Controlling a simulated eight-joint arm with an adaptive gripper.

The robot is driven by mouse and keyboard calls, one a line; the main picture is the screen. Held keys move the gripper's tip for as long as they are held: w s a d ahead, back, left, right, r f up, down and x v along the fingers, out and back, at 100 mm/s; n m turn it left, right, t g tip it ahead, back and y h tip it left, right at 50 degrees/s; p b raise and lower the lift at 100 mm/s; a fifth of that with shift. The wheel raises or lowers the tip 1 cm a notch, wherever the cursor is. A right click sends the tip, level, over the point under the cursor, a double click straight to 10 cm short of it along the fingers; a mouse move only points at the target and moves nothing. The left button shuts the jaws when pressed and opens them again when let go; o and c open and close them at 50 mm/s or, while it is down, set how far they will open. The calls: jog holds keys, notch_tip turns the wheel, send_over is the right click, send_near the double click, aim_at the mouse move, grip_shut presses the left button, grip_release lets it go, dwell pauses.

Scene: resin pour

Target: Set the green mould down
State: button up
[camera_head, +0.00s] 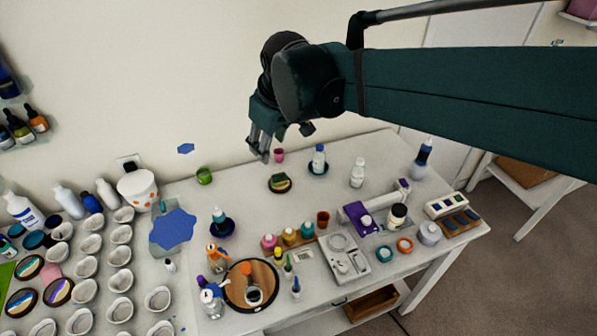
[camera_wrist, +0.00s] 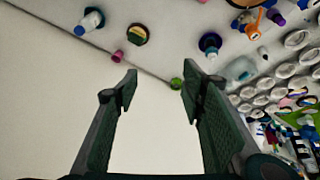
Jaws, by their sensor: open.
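The green mould (camera_head: 204,175) is a small bright green cup. It stands on the table's back part near the wall, left of my gripper (camera_head: 263,150) in the head view. In the wrist view the green mould (camera_wrist: 177,83) shows beyond the fingertips, close to the right finger's tip in the picture. My gripper (camera_wrist: 160,78) is open, with nothing between its fingers. It hangs above the back of the table, apart from the green mould.
A pink cup (camera_head: 279,155) and a dark round coaster (camera_head: 280,184) with a green and yellow piece are near my gripper. A blue mat (camera_head: 174,229) lies front-left. Several white cups fill the left side. Bottles and tools crowd the front; table around the green mould is clear.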

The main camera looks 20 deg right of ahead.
jog(key=s+d+f+m+t, duration=0.1)
jog(key=s+d+f+m, duration=0.1)
jog(key=s, duration=0.6)
jog(key=s+d+f+m+t, duration=0.1)
jog(key=s+d+f+m, duration=0.2)
jog(key=s, duration=0.6)
jog(key=shift+m, duration=0.4)
jog(key=shift+f, duration=0.2)
